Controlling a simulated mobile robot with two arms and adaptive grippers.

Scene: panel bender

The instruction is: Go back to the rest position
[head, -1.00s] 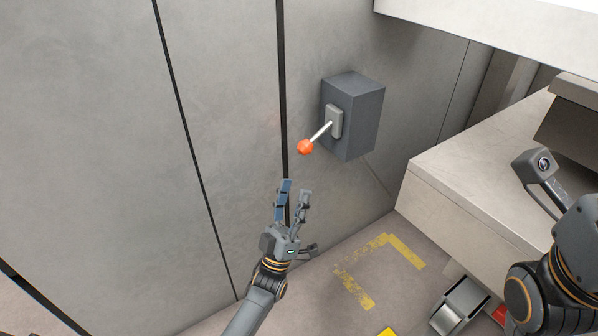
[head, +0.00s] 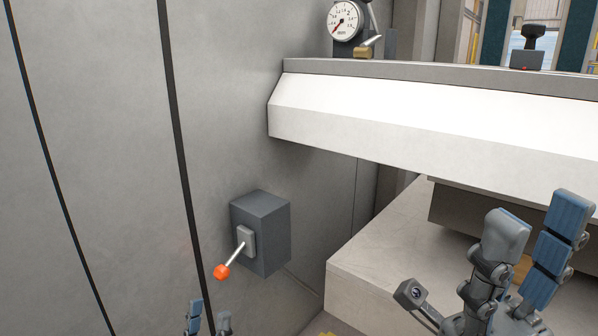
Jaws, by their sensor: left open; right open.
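My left gripper (head: 209,318) shows only by its fingertips at the bottom edge of the head view. It is open and empty, below the orange-knobbed lever (head: 222,271) and apart from it. My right gripper (head: 533,238) is at the lower right with its blue-padded fingers pointing up, open and empty, in front of the machine. The lever sticks out from a dark grey box (head: 262,232) on the grey wall panel, its knob tilted down and to the left. The rest of my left gripper is out of view.
A white beam (head: 430,125) crosses the upper right. A round dial gauge (head: 344,20) stands above it at the back. A light grey machine block (head: 375,250) lies beneath the beam, behind my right gripper. The grey wall (head: 100,130) fills the left.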

